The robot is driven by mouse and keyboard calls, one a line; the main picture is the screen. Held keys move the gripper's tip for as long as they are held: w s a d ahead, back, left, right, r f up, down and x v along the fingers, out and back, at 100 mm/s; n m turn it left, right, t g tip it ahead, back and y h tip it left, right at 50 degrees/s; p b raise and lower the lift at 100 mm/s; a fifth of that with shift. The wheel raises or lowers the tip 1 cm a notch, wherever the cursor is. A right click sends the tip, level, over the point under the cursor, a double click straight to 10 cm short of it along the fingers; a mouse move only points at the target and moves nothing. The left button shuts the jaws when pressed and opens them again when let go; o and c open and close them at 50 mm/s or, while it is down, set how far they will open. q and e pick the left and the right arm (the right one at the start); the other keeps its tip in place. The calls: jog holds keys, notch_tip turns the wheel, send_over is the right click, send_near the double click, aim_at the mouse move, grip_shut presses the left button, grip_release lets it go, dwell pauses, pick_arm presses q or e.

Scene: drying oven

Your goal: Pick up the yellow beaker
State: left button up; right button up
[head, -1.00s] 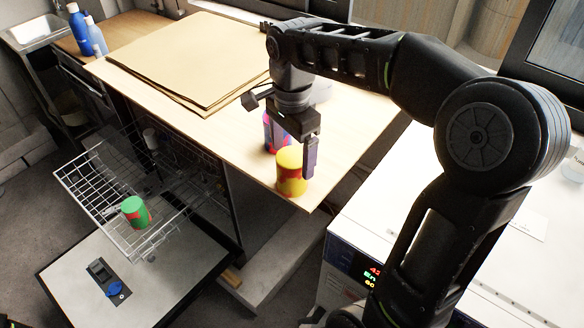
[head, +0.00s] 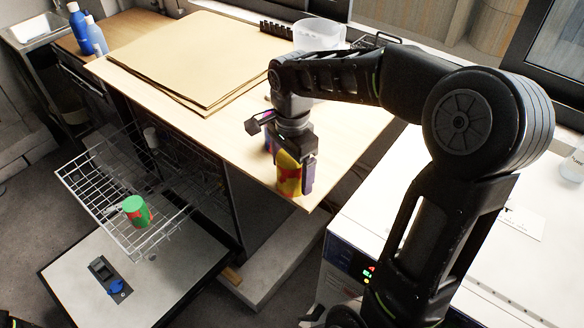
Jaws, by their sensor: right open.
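The yellow beaker (head: 289,184) with red patches stands upright near the front corner of the wooden tabletop (head: 235,135). My right gripper (head: 291,172) is over it from above, with its fingers pointing down. One finger is at the beaker's right side. The other finger is hard to make out at its left. The jaws are open, and I cannot tell whether a finger touches the beaker. The gripper hides the beaker's top. A blue and pink beaker (head: 269,143) stands just behind it, mostly hidden.
A green beaker (head: 135,211) lies on the pulled-out wire rack (head: 95,190) at left, above the oven's open door (head: 150,285). Cardboard sheets (head: 190,55) cover the back of the tabletop. A clear tub (head: 318,33) stands behind. A white appliance (head: 480,245) is at right.

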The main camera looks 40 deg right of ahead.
jog(key=shift+c, duration=0.4)
jog(key=c, duration=1.5)
notch_tip(320, 180, up, 10)
jog(key=shift+r, duration=0.1)
